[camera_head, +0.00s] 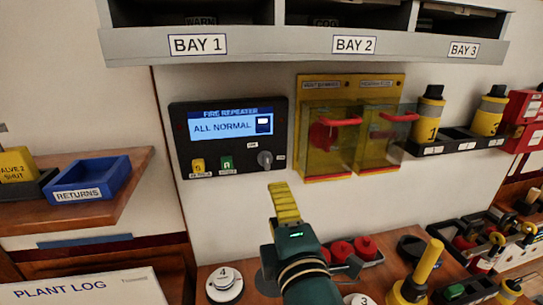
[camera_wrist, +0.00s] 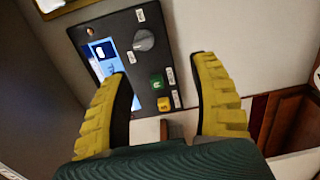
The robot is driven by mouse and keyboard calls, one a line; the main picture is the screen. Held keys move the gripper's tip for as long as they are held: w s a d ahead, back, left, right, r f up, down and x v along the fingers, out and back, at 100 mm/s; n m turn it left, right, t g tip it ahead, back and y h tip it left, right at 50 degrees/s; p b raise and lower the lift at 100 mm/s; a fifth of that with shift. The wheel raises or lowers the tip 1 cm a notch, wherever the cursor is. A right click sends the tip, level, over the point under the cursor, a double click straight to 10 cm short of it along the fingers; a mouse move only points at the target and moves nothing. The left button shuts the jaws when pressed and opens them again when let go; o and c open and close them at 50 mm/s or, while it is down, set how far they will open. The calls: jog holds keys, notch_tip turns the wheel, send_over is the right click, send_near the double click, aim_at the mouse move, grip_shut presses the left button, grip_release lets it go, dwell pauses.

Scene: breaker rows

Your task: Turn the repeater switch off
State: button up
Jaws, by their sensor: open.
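The fire repeater (camera_head: 229,138) is a black panel on the wall with a lit screen reading "ALL NORMAL". A grey rotary switch (camera_head: 265,158) sits at its lower right, beside a green button (camera_head: 227,164) and a yellow button (camera_head: 198,166). My gripper (camera_head: 278,188) is below and in front of the panel's right end, apart from it. In the wrist view the open yellow fingers (camera_wrist: 162,66) are empty. The grey switch (camera_wrist: 144,40) shows beyond the fingertips, and the green button (camera_wrist: 157,81) shows between the fingers. The switch's small labels are unreadable.
Yellow-backed clear covers with red handles (camera_head: 335,125) are right of the panel. A grey bay shelf (camera_head: 270,45) overhangs above. Red knobs (camera_head: 341,251) and a yellow post (camera_head: 429,262) stand on the bench below. A blue returns tray (camera_head: 118,178) is at left.

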jog(key=s+d+r+m+t+h, duration=0.2)
jog(key=s+r+m, duration=0.2)
jog(key=s+m, duration=0.5)
jog(key=s+d+r+m+t+h, duration=0.25)
jog(key=s+m, duration=0.45)
jog(key=m, duration=0.4)
notch_tip(320, 180, up, 16)
jog(key=y+p, duration=0.1)
jog(key=p, duration=1.5)
jog(key=shift+r+m, duration=0.2)
jog(key=shift+m, duration=0.1)
